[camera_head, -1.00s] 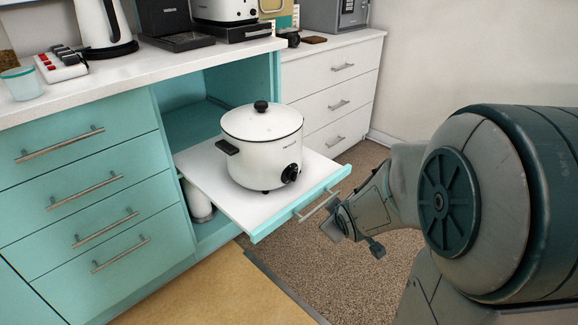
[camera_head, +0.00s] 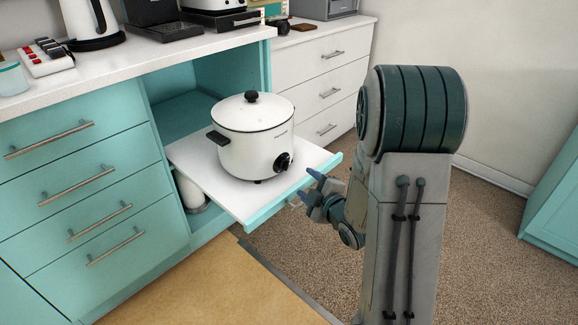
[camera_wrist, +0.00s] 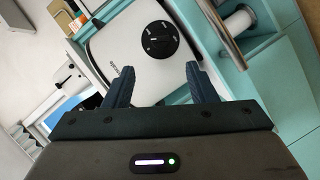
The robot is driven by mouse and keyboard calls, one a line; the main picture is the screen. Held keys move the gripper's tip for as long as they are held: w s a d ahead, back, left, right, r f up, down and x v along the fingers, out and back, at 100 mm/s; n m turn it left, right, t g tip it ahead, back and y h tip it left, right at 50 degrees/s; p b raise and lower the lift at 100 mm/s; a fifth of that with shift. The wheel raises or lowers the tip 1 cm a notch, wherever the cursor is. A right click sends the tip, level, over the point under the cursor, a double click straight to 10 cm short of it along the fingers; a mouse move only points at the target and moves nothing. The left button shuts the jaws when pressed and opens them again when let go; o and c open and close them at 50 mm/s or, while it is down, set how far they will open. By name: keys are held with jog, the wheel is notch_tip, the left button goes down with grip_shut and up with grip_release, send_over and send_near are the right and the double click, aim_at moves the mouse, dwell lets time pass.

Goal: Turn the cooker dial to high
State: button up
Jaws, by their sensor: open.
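In the wrist view the dial (camera_wrist: 161,40) shows a white pointer line and small markings, too small to read, on the cooker's white wall (camera_wrist: 115,50). My gripper (camera_head: 318,185) is at the shelf's front edge, right of and below the dial. In the wrist view my gripper (camera_wrist: 158,82) has its two fingers apart and empty, with the dial beyond the fingertips, not touched.
The shelf's teal front and bar handle (camera_wrist: 222,35) lie close to my gripper. Teal drawers (camera_head: 85,180) stand at left and white drawers (camera_head: 325,85) behind. A kettle (camera_head: 90,22) and appliances stand on the counter. Carpet (camera_head: 470,230) at right is clear.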

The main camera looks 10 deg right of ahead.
aim_at(287, 166)
jog(key=b+x, duration=0.2)
jog(key=x, duration=0.9)
jog(key=shift+w+a+f, duration=0.1)
jog(key=shift+w+f, duration=0.05)
jog(key=shift+w, duration=0.05)
jog(key=shift+c, duration=0.3)
jog(key=c, duration=0.9)
